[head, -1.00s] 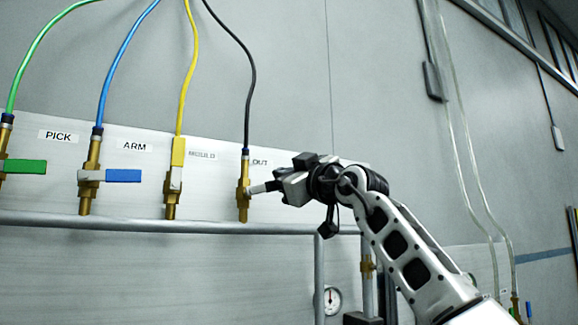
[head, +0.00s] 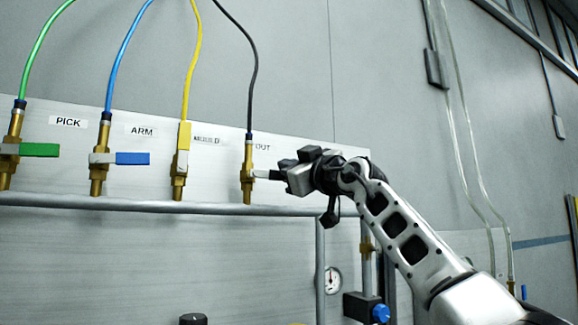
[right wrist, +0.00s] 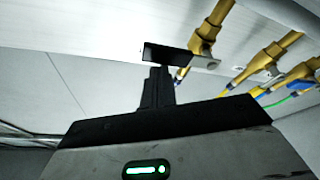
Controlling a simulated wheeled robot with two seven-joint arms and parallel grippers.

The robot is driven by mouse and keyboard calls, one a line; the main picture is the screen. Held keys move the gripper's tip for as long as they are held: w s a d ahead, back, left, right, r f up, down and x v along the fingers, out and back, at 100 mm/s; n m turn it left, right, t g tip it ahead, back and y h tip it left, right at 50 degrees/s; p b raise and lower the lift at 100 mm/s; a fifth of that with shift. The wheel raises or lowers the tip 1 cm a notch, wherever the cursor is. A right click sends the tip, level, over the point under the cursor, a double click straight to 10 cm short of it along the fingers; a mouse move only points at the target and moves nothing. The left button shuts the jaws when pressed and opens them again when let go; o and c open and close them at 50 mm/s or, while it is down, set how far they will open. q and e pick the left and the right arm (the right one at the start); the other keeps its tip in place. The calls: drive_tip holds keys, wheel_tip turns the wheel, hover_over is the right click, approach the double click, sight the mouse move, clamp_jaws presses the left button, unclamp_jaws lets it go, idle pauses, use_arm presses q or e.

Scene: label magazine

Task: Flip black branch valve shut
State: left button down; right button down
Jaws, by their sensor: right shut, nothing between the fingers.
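The black branch valve (head: 247,172) is the brass valve on the black hose, beside the OUT label. Its silver lever (head: 262,174) points right, across the upright valve body. In the right wrist view the black handle (right wrist: 167,53) lies sideways on a silver lever (right wrist: 205,62). My right gripper (head: 285,170) is shut and empty, at the handle's outer end; it hides part of the handle in the head view. In the right wrist view the shut fingers (right wrist: 158,85) reach up to the handle; I cannot tell whether they touch it. My left gripper is not in view.
Left along the panel are valves with a yellow handle (head: 184,136) set upright, and blue (head: 132,158) and green (head: 39,150) handles set sideways. A grey rail (head: 150,204) runs below them. A gauge (head: 332,280) and blue knob (head: 380,313) sit lower right.

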drive_tip(key=shift+w+f, duration=0.1)
drive_tip(key=shift+f, duration=0.1)
